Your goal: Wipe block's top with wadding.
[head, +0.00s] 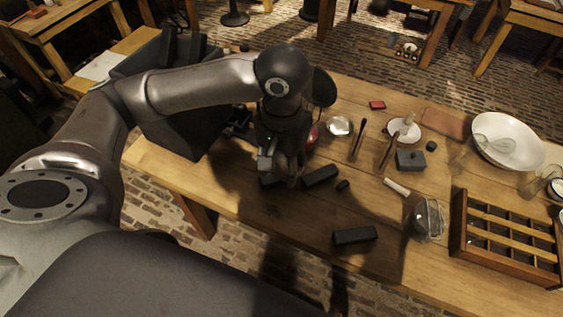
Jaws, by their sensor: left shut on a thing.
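My left gripper (280,178) points down over the table's near left part, with its fingers in shadow. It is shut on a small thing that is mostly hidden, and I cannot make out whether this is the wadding. A dark oblong block (321,176) lies just right of the fingertips. A second dark block (355,236) lies near the table's front edge. A grey block with a small knob on top (411,160) sits farther right. I cannot tell which block the task means. No wadding shows clearly elsewhere. My right gripper is not in view.
Bare wood lies between the two dark blocks.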

